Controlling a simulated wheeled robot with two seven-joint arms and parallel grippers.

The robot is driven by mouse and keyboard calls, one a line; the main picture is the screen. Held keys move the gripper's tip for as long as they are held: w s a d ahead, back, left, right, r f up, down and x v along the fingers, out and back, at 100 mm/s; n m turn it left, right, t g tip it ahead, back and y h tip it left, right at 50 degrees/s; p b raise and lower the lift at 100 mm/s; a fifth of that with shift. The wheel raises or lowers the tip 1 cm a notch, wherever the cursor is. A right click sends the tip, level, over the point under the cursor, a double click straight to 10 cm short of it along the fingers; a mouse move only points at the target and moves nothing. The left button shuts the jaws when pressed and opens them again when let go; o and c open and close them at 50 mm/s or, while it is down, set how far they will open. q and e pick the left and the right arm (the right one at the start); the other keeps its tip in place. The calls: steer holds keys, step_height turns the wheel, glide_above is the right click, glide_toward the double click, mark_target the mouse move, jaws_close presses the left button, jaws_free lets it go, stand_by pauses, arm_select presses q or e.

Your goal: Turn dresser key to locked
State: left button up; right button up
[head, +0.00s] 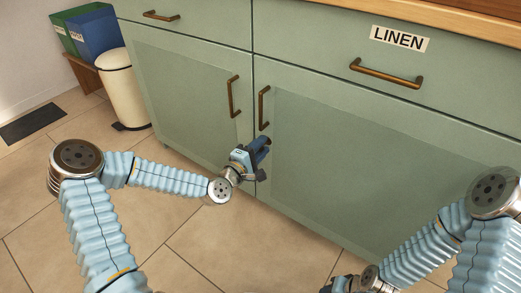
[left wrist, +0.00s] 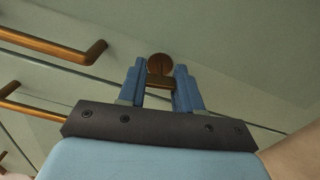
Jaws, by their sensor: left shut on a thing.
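The dresser (head: 190,85) is green with bronze handles and fills most of the head view. The key (left wrist: 160,68) shows in the left wrist view as a bronze piece with a round part at the door face. My left gripper (head: 262,150) is at the lower middle of the dresser front, close to the gap between the two doors. In the left wrist view its blue fingers (left wrist: 160,85) are on either side of the key, shut on it. The key is hidden by the gripper in the head view. My right gripper (head: 338,284) is at the bottom edge, partly cut off, its jaws unclear.
Two vertical door handles (head: 233,97) (head: 264,108) stand above my left gripper. A drawer labelled LINEN (head: 399,39) is at upper right. A cream bin (head: 122,88) and green and blue boxes (head: 95,33) are at the left. The tiled floor (head: 215,250) before the dresser is clear.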

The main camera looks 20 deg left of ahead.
arm_select(q)
steer(key=shift+m+b, duration=0.35)
steer(key=shift+m, duration=0.75)
steer(key=o, duration=1)
steer(key=shift+o, duration=0.2)
steer(key=p+v, duration=0.7)
steer(key=v, duration=0.7)
